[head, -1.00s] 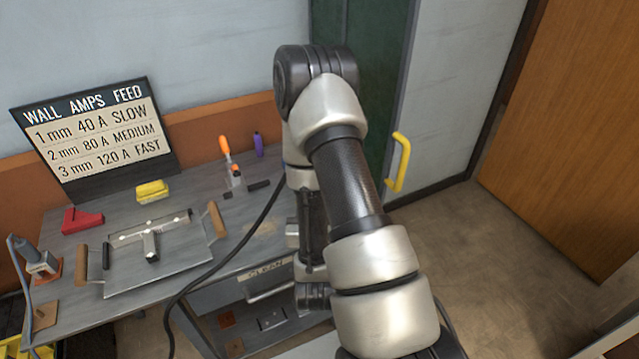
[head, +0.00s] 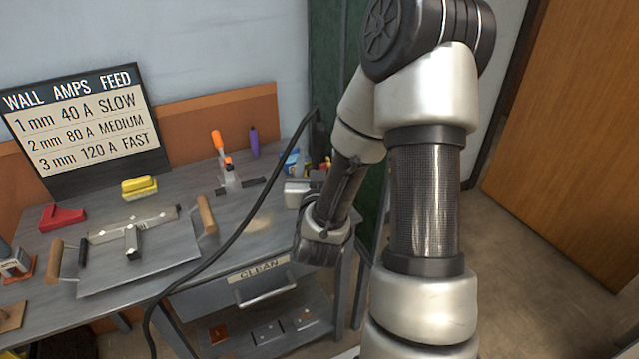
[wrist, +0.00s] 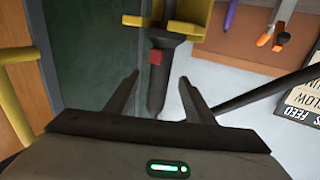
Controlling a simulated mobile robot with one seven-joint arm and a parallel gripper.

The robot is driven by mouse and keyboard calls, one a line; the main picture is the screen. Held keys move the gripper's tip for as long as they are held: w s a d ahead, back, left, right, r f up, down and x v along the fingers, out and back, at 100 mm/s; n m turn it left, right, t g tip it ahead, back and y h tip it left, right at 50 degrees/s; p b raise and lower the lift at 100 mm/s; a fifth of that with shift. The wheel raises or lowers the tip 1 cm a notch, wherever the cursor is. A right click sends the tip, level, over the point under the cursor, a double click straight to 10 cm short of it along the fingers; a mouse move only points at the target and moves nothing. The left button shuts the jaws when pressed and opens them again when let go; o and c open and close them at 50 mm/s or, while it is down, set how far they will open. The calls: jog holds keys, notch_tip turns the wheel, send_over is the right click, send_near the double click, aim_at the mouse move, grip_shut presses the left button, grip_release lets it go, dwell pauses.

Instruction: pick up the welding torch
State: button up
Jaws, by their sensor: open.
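The welding torch (wrist: 157,80) shows in the wrist view as a dark handle with a red trigger, its upper end at a yellow holder (wrist: 200,22). My gripper (wrist: 159,77) is open, one finger on each side of the handle in the picture. I see gaps on both sides, and neither finger visibly touches it. How deep the handle sits between the fingers I cannot tell. In the head view my arm hides the gripper, and I cannot make out the torch there. A black hose (head: 235,240) arches over the bench.
The bench (head: 245,222) carries a sheet-metal jig with wooden handles (head: 207,216), a yellow block (head: 139,187), a red block (head: 62,217) and an orange-handled tool (head: 217,141). A settings sign (head: 85,125) stands behind. A yellow bar (wrist: 18,100) is at the left of the wrist view.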

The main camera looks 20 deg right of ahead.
aim_at(319, 153)
jog(key=shift+f+b, duration=0.25)
jog(key=shift+b, duration=0.3)
jog(key=shift+w+r, duration=0.15)
jog(key=shift+r, duration=0.05)
jog(key=shift+p+x, duration=0.7)
jog(key=shift+x, duration=0.75)
jog(key=p+x, duration=0.1)
jog(key=x, duration=0.3)
jog(key=shift+w+d, duration=0.2)
jog(key=shift+d, duration=0.05)
jog(key=shift+r, duration=0.1)
jog(key=c, duration=1.2)
jog(key=shift+o, duration=0.2)
jog(key=shift+r, duration=0.1)
